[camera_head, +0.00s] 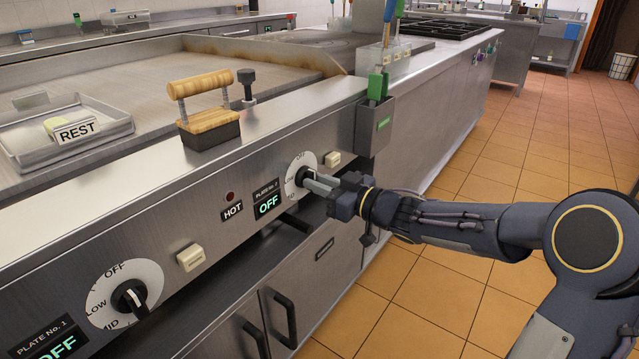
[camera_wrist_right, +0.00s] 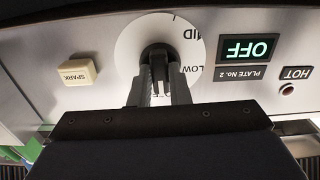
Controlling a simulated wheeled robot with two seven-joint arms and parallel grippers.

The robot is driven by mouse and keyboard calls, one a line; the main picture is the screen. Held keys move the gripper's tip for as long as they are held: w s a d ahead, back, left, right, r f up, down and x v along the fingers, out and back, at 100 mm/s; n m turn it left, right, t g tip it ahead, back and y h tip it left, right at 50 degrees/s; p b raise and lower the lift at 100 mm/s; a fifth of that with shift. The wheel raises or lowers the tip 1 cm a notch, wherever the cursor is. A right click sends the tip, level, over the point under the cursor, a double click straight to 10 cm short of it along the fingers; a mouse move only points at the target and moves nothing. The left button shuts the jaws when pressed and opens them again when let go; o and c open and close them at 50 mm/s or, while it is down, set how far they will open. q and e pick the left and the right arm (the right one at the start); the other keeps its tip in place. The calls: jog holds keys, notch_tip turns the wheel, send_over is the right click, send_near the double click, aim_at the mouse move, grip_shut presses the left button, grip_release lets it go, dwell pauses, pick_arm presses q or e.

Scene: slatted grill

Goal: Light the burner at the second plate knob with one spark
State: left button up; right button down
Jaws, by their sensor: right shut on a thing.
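The Plate No. 2 knob, black on a white dial (camera_head: 296,171), is on the steel front panel in the head view. It also shows in the right wrist view (camera_wrist_right: 158,52). My right gripper (camera_head: 312,180) is shut on this knob; its fingers partly cover the dial. The spark button (camera_head: 333,159) is a cream block to the right of the dial; in the right wrist view it (camera_wrist_right: 78,71) reads SPARK. The Plate No. 2 display (camera_head: 268,205) reads OFF in green. The HOT lamp (camera_head: 230,196) beside it looks dark red. My left gripper is not in view.
The Plate No. 1 knob (camera_head: 131,297) and another cream button (camera_head: 190,257) are at the lower left. A wooden-handled press (camera_head: 209,128) stands on the ledge. A green-handled tool sits in a holder (camera_head: 374,126) right of the dial. Cabinet handles (camera_head: 283,318) project below.

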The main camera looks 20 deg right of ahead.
jog(key=shift+f+n+b, duration=0.1)
jog(key=shift+n+b, duration=1.05)
jog(key=shift+n, duration=2.65)
jog(key=c, duration=1.4)
grip_release()
jog(key=shift+o, duration=0.2)
jog(key=shift+s, duration=0.1)
jog(key=p+v, duration=0.2)
jog(key=v, duration=0.5)
jog(key=shift+s+d, duration=0.25)
jog(key=shift+s, duration=0.05)
